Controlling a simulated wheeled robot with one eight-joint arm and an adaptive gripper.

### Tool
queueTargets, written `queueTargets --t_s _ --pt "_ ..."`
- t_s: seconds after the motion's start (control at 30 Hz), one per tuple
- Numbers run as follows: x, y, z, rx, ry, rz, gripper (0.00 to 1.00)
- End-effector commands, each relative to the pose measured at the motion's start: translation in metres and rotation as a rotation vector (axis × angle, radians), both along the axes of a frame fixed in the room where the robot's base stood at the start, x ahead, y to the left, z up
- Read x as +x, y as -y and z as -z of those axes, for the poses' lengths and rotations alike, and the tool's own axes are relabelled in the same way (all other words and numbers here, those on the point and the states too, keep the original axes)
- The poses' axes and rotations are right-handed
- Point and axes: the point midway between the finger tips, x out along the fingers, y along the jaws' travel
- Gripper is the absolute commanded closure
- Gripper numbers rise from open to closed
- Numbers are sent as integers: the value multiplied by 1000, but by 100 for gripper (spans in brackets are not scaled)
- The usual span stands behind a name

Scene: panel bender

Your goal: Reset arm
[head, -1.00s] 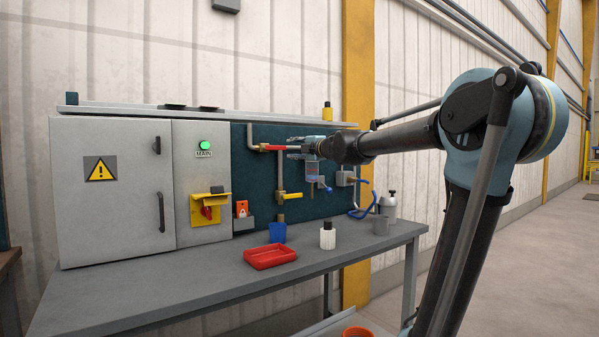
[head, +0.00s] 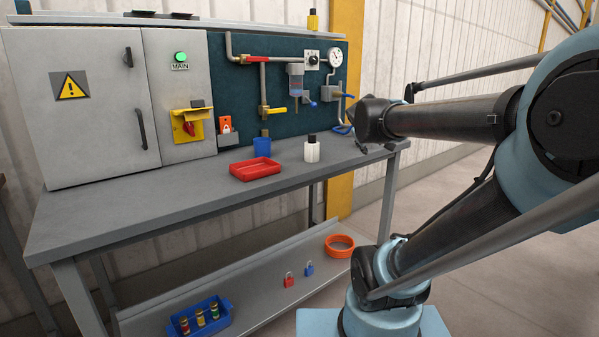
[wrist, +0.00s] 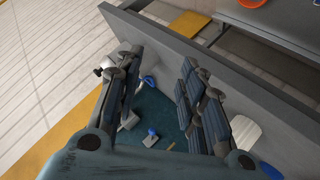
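My gripper (wrist: 159,62) shows in the wrist view with its two jointed fingers spread apart. It is open, with nothing between the fingers. In the head view my arm is at the right, its wrist near the bench's right end. The gripper itself is mostly hidden there behind the wrist. It is apart from the red-handled valve (head: 257,59) and the yellow-handled valve (head: 273,109) on the dark panel.
Open floor lies right.

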Motion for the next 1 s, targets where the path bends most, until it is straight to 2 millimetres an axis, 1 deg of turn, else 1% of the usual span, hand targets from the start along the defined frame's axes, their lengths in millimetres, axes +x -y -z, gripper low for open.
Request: queueTargets --t_s 0.03,0.13,0.17,0.2,0.27,0.3,0.4,0.5,0.6,0.7,0.8,1.0 --pt "-21 6 24 45 -53 42 63" --pt "-61 10 71 142 -168 118 63" --pt "-74 9 85 170 -203 139 63" --pt "-91 8 102 207 -250 165 63" --pt "-117 5 128 266 -323 200 63" --pt "-135 1 144 305 -371 221 63" --pt "-176 -11 180 393 -488 262 63" --pt "-210 -25 207 466 -585 287 63" --pt "-233 -36 223 516 -654 300 63" --pt "-245 -42 231 542 -692 305 63" --pt "-249 -43 233 549 -704 307 63" --pt "-248 -43 233 549 -703 306 63"
